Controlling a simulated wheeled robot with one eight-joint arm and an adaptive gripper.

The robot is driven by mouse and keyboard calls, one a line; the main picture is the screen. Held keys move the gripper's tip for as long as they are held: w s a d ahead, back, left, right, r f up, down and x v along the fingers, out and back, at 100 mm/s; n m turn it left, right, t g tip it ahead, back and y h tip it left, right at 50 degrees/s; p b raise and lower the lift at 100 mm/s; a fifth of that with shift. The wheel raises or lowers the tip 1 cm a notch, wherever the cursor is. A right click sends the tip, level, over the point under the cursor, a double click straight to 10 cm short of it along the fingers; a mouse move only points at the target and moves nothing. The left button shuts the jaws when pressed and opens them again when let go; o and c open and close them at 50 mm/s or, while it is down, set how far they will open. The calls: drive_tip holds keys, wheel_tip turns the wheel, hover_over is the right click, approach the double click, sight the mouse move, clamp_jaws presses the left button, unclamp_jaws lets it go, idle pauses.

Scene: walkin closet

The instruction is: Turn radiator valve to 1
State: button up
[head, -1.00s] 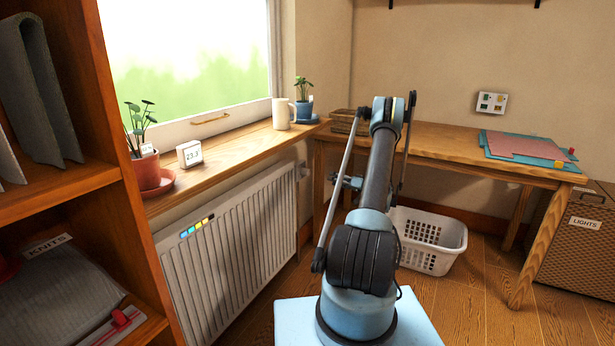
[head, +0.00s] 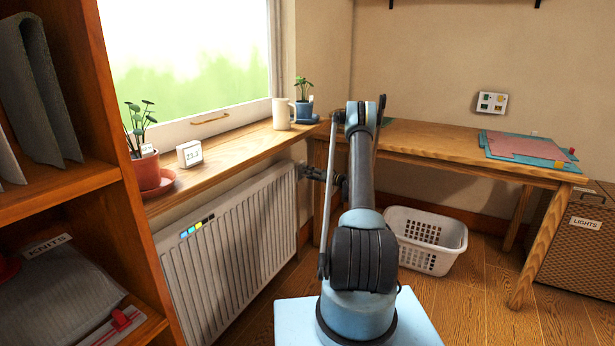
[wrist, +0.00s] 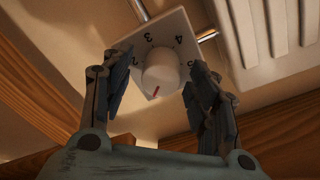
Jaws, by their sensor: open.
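The radiator valve is a round white knob (wrist: 161,71) on a pale square plate with dark numbers; 3 and 4 are readable, and others are partly hidden by my fingers. The knob's red mark points down and slightly left in the wrist view, towards the plate's lower corner. My gripper (wrist: 157,82) is open, with one finger on each side of the knob; I cannot tell if either touches it. In the head view my gripper (head: 314,173) is at the right end of the white radiator (head: 235,240), under the sill, and covers the valve.
The wooden sill (head: 235,150) above holds plants, a mug and a small clock. A wooden desk (head: 440,140) stands just right of my gripper, with a white laundry basket (head: 425,238) below. A shelf unit (head: 125,150) is at left.

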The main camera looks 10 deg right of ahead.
drive_tip(key=shift+w+a, duration=0.3)
drive_tip(key=shift+a, duration=0.1)
drive_tip(key=c, duration=1.1)
drive_tip(key=shift+o, duration=0.2)
drive_tip(key=shift+d+m, duration=0.1)
drive_tip(key=shift+m, duration=0.9)
drive_tip(key=shift+w, duration=0.1)
